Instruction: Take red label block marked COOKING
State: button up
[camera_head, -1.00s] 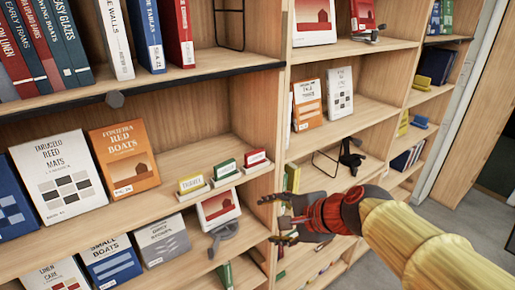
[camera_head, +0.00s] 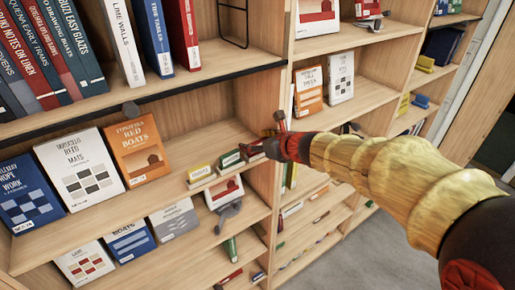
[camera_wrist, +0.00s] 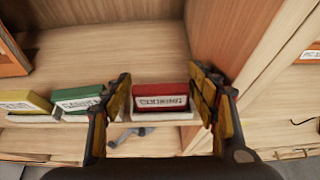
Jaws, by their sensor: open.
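The red label block (camera_wrist: 160,97) sits on a pale holder at the shelf's front edge, next to the upright panel. Its white label faces the wrist camera and appears to read COOKING, though the print is blurred. My gripper (camera_wrist: 164,92) is open, with one finger left of the red block and the other on its right by the panel. No clear grip on the block shows. In the head view my gripper (camera_head: 266,146) is at the right end of the label row and largely hides the red block.
A green label block (camera_wrist: 78,98) stands close to the left finger, with a yellow one (camera_wrist: 25,102) further left. The wooden upright panel (camera_wrist: 230,40) is close on the right. Face-out books, such as the orange one (camera_head: 138,151), stand left on the same shelf.

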jog(key=x, duration=0.4)
jog(key=shift+c, duration=0.9)
jog(key=c, duration=0.7)
jog(key=shift+c, duration=1.2)
